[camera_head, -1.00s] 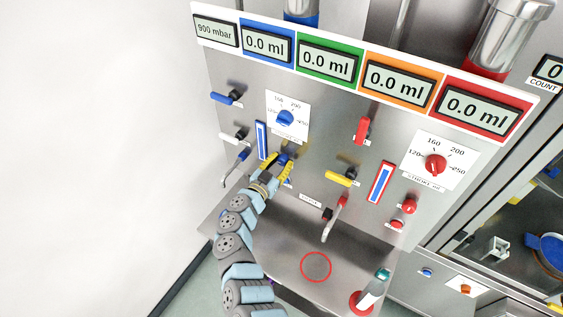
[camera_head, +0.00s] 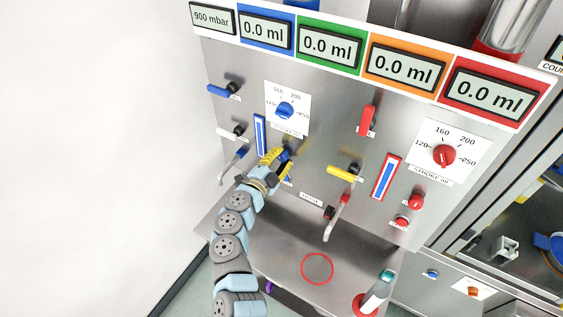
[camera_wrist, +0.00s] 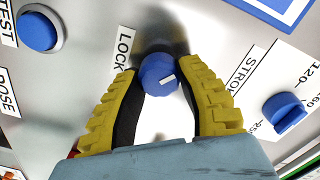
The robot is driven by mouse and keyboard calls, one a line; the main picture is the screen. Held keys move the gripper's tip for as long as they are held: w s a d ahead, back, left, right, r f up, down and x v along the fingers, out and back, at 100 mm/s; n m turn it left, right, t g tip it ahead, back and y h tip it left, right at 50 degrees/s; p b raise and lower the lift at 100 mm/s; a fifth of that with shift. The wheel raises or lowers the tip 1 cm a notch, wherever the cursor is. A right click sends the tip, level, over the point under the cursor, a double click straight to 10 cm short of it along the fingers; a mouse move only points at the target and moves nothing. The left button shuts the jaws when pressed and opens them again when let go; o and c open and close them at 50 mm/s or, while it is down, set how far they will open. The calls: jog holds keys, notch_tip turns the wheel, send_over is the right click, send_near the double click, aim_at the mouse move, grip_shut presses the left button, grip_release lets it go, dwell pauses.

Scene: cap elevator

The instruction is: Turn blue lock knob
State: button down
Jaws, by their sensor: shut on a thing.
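The blue lock knob (camera_wrist: 159,75) shows in the wrist view beside the "LOCK" label, with a white mark on its face. My gripper (camera_wrist: 160,84) is shut on it, with one yellow-and-black finger on each side. In the head view my gripper (camera_head: 281,158) is at the panel below the blue stroke dial, and the knob (camera_head: 285,154) is mostly hidden by the fingers.
A blue stroke dial (camera_head: 285,110) sits above the gripper; it is at the right in the wrist view (camera_wrist: 284,112). A blue button (camera_wrist: 37,32) is at the upper left there. A yellow-handled lever (camera_head: 341,174) and a spout (camera_head: 335,219) are to the right.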

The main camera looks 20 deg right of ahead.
jog(key=m+b, duration=0.1)
jog(key=m, duration=0.1)
jog(key=m+b, duration=0.4)
jog(key=shift+f+m, duration=0.3)
jog(key=shift+r+m+b, duration=0.1)
jog(key=shift+m+b, duration=1.5)
jog(key=shift+m, duration=0.1)
jog(key=c, duration=0.6)
grip_release()
jog(key=shift+d, duration=0.1)
jog(key=shift+r, duration=0.1)
